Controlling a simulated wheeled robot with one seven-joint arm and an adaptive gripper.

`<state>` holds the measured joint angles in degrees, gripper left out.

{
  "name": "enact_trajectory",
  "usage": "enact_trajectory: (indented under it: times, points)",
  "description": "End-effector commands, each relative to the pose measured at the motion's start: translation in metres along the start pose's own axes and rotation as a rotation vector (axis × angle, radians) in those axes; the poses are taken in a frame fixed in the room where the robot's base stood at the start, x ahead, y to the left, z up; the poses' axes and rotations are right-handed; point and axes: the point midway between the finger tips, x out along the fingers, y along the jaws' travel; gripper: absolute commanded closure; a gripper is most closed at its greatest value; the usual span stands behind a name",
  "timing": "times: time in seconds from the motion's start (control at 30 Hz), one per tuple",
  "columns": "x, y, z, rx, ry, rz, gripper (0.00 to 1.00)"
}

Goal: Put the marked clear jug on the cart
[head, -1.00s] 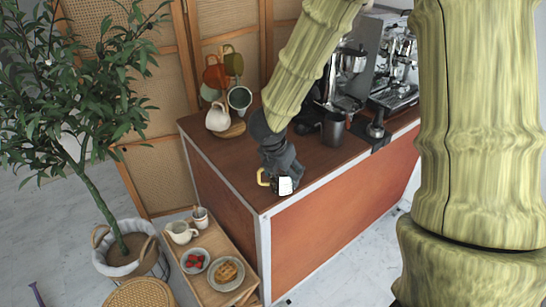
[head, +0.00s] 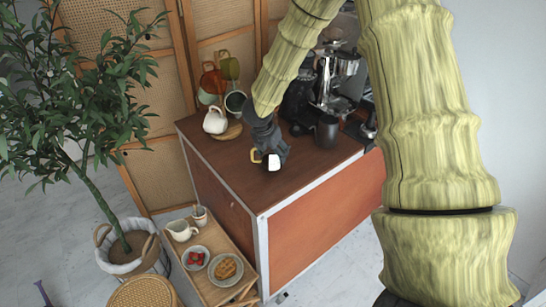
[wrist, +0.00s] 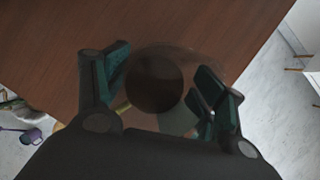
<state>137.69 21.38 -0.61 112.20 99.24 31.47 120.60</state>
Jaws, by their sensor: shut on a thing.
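My gripper (head: 268,143) is shut on the clear jug (head: 273,162), which shows a white patch and a yellow handle in the head view. In the wrist view the see-through round jug (wrist: 160,82) sits between the two fingers of the gripper (wrist: 160,95), with a dark disc in its middle. The jug is over the brown top of the coffee cart (head: 310,172), near its front left part. Whether its base touches the top cannot be told. The gripper hides much of the jug in the head view.
A white pitcher (head: 214,120), a mug tree with cups (head: 235,102) and a dark cup (head: 327,131) stand on the cart near a coffee machine (head: 338,80). A low wooden table (head: 213,239) with food stands in front. Bare cart top surrounds the jug.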

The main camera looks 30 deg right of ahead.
Motion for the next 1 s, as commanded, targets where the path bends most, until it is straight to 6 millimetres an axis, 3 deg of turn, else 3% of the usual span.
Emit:
enact_trajectory:
  times: [0.3, 0.6, 0.63, 0.73, 1.0]
  points:
    - [0.026, -0.002, -0.013, -0.004, 0.0, -0.003, 0.59]
    - [0.03, -0.002, -0.014, -0.002, 0.001, -0.002, 0.59]
    - [0.03, -0.002, -0.014, -0.002, 0.001, -0.002, 0.25]
    - [0.03, -0.002, -0.014, -0.002, 0.001, -0.002, 0.07]
    - [0.03, -0.002, -0.014, -0.002, 0.001, -0.002, 0.05]
